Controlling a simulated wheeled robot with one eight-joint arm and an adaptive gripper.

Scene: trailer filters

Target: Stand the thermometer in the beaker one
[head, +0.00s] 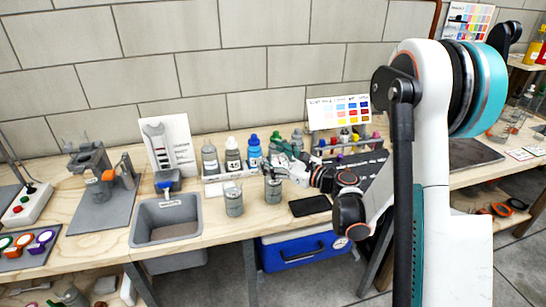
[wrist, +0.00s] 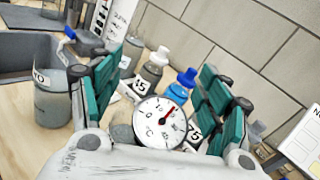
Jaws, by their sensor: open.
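My gripper (head: 279,155) is open above the right one of two grey beakers. In the wrist view its teal fingers (wrist: 160,75) stand apart on either side of the thermometer's round white dial (wrist: 152,124) with a red needle. The dial does not look gripped; its stem is hidden. The right beaker (head: 273,190) stands upright directly below my gripper; I cannot read its label. I cannot tell for sure whether the stem is inside it. The left beaker (head: 233,202) also shows in the wrist view (wrist: 52,100), with a label that seems to end in "O".
A grey sink (head: 180,222) lies left of the beakers. Bottles with grey and blue caps (head: 254,150) stand in a rack behind. A black flat pad (head: 310,206) lies to the right. A colour chart (head: 339,111) stands at the back. Bench between sink and left beaker is narrow.

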